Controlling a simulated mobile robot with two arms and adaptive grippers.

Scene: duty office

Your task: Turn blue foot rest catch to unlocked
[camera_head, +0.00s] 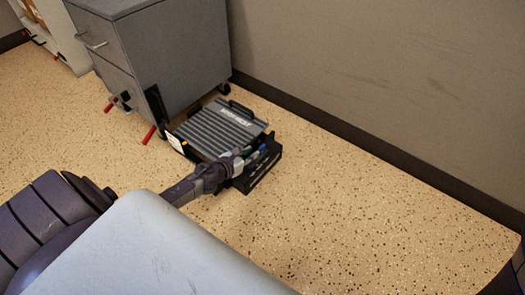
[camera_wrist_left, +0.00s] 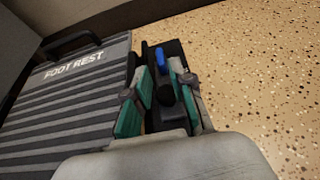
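The grey ribbed foot rest (camera_head: 215,130) lies on the floor beside a grey cabinet; its "FOOT REST" lettering also shows in the left wrist view (camera_wrist_left: 70,85). The blue catch (camera_wrist_left: 160,58) stands on the black side frame (camera_wrist_left: 178,48) at the foot rest's right edge. My left gripper (camera_head: 243,160) is at this side frame. In the left wrist view its green-padded fingers (camera_wrist_left: 165,82) are apart, with a black round knob between them. The blue catch is just beyond the fingertips, and no grip on it shows. My right gripper is not in view.
The grey drawer cabinet (camera_head: 165,55) stands behind and left of the foot rest, with red levers (camera_head: 149,135) near its base. A wall with a dark skirting (camera_head: 330,122) runs behind. The speckled floor (camera_head: 350,215) to the right is clear.

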